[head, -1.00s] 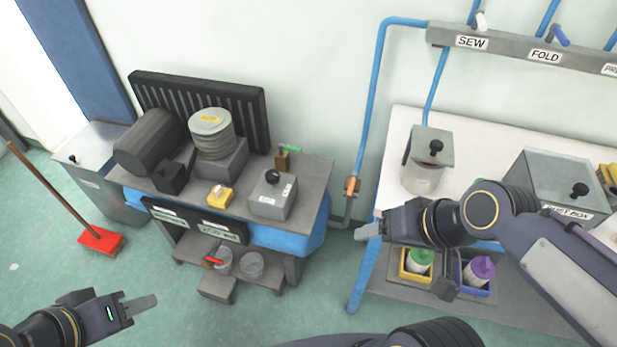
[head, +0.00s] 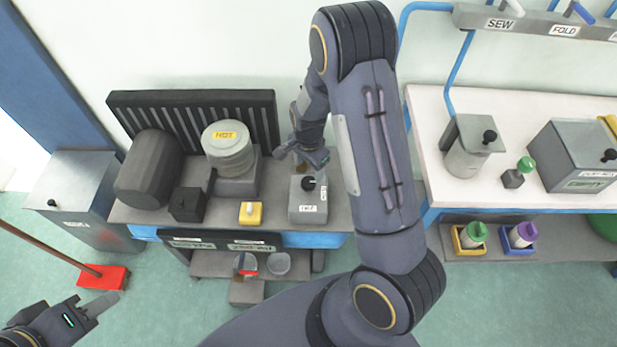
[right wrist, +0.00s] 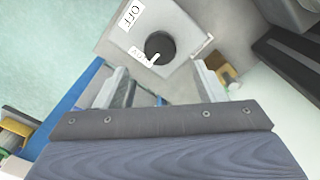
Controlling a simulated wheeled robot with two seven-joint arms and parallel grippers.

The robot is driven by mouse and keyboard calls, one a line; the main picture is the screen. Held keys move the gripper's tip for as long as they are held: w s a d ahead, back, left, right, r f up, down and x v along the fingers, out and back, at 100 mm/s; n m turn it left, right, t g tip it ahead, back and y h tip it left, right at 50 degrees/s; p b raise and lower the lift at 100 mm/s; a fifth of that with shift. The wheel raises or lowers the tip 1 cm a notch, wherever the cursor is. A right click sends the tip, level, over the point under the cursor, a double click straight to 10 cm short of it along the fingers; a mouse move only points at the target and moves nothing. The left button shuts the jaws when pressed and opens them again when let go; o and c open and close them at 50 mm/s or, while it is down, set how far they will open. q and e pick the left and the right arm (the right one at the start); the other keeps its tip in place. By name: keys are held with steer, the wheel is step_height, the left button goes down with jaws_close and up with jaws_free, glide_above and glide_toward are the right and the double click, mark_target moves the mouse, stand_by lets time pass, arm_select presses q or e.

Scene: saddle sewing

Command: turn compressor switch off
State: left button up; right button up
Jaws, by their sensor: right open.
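The compressor switch is a grey box (head: 307,210) with a round black knob (head: 309,183), on the compressor bench. A label reading OFF (right wrist: 130,16) is at the upper left of the box face. My right gripper (head: 302,156) is open above the box's back edge; in the right wrist view its two fingers (right wrist: 163,82) are apart, below the knob and not touching it. My left gripper (head: 98,305) is at the lower left, away from the switch.
Left of the switch are a yellow block (head: 251,214), a can labelled HOT (head: 228,150) and a dark cylinder (head: 150,170). A white table (head: 428,120) with a jar and a box stands to the right. A red broom (head: 105,279) is on the floor.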

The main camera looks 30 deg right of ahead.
mark_target(308, 182)
step_height(308, 182, down, 7)
steer(key=shift+r+p, duration=0.1)
steer(key=shift+p, duration=0.3)
steer(key=c, duration=1)
steer(key=shift+n+b, duration=1.4)
steer(key=n+b, duration=0.3)
steer(key=n, duration=0.2)
steer(key=shift+n+b, duration=0.3)
steer(key=n+b, duration=0.2)
steer(key=n, duration=0.3)
steer(key=shift+b, duration=0.4)
steer(key=shift+n+b, duration=0.75)
steer(key=shift+n, duration=1.55)
steer(key=o, duration=1)
